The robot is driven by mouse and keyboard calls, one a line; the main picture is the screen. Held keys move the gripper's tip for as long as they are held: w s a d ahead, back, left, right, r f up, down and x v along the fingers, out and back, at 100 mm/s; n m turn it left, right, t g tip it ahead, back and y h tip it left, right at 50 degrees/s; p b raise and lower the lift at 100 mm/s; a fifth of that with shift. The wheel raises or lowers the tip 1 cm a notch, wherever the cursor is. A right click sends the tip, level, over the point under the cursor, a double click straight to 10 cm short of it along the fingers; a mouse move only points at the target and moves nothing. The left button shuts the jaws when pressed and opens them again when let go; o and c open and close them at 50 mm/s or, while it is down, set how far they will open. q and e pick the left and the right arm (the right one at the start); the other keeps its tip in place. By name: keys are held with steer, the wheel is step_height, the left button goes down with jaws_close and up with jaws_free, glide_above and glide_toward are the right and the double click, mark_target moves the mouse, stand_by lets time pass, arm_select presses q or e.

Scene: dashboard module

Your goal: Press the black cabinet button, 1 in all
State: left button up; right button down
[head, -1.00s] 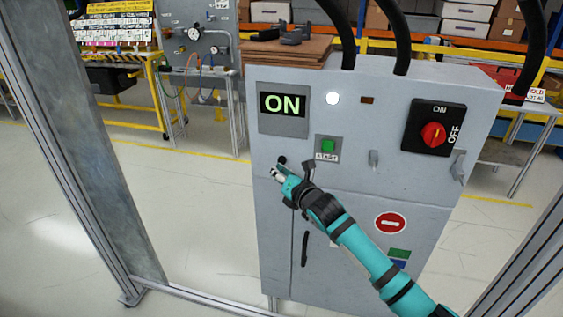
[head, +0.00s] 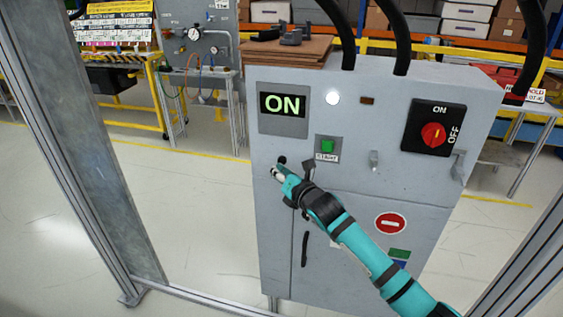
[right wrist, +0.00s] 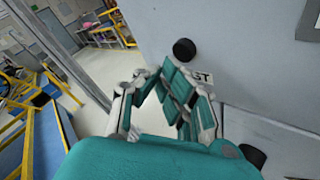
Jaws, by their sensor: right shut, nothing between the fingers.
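The black button (head: 282,160) is a small round knob on the front of the grey cabinet (head: 345,182). In the right wrist view the button (right wrist: 184,49) stands out from the cabinet face, with a white label ending in "ST" (right wrist: 204,76) below it, partly hidden by a finger. My right gripper (head: 276,173) is shut and empty. Its fingertips are just below and left of the button in the head view. In the right wrist view the fingertips (right wrist: 161,72) lie below and left of the button, with a visible gap. My left gripper is not in view.
The cabinet also carries a lit "ON" display (head: 283,104), a white lamp (head: 332,98), a green button (head: 327,146) and a red rotary switch (head: 433,134). A metal frame post (head: 85,130) stands at the left. The floor between post and cabinet is clear.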

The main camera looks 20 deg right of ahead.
steer(key=shift+w+d, duration=0.2)
steer(key=shift+w, duration=0.05)
steer(key=shift+w+d, duration=0.2)
steer(key=shift+w, duration=0.15)
stand_by(0.9)
steer(key=shift+s+r, duration=0.1)
steer(key=shift+s+a+p, duration=0.45)
steer(key=shift+s+p, duration=0.05)
steer(key=shift+s, duration=0.15)
steer(key=shift+a, duration=0.1)
steer(key=s+a, duration=0.1)
steer(key=s+p, duration=0.1)
steer(key=s+a+p, duration=0.1)
steer(key=s, duration=0.1)
steer(key=shift+a, duration=0.3)
stand_by(0.6)
